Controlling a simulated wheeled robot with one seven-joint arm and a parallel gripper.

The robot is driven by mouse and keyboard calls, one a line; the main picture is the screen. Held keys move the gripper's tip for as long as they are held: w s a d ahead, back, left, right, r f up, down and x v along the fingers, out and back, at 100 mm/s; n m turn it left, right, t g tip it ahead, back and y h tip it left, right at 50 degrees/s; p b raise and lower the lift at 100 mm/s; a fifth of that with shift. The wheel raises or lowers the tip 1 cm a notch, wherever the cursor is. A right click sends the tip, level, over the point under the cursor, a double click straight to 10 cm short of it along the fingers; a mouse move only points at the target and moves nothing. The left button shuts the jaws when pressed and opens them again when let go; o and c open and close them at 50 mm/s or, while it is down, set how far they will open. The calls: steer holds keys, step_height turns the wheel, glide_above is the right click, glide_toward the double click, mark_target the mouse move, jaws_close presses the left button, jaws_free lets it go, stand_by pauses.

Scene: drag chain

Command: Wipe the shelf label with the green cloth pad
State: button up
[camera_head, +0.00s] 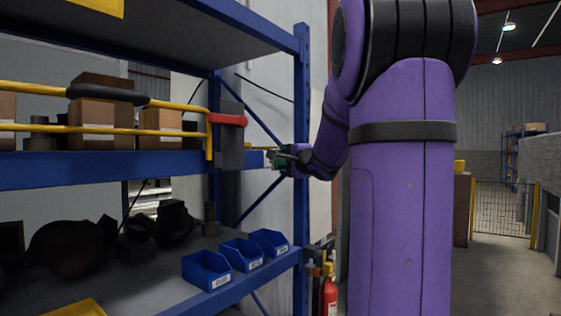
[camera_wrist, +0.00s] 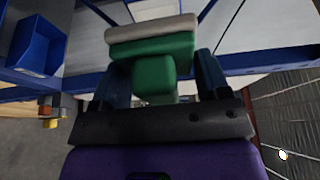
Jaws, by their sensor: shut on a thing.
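My gripper (camera_head: 286,158) is at the right end of the shelf's blue middle beam (camera_head: 60,165), near the upright. In the wrist view my gripper (camera_wrist: 160,64) is shut on the green handle of the green cloth pad (camera_wrist: 165,47). The pad has a green body and a pale beige face pointing away from my gripper. A small bit of green shows at my gripper in the head view. A small pale yellow patch (camera_head: 255,158) sits left of my gripper; I cannot tell whether it is the shelf label. Contact with the pad cannot be made out.
A yellow rail (camera_head: 100,129) with a red end (camera_head: 227,119) and a grey bracket (camera_head: 230,150) stand left of my gripper. The blue upright (camera_head: 301,100) is close by. Blue bins (camera_head: 206,270) sit on the lower shelf. A fire extinguisher (camera_head: 329,295) stands below.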

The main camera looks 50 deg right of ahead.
steer(key=shift+s, duration=0.5)
steer(key=shift+s, duration=0.15)
steer(key=s, duration=0.2)
steer(key=shift+s+d, duration=0.15)
steer(key=shift+s, duration=0.2)
stand_by(0.5)
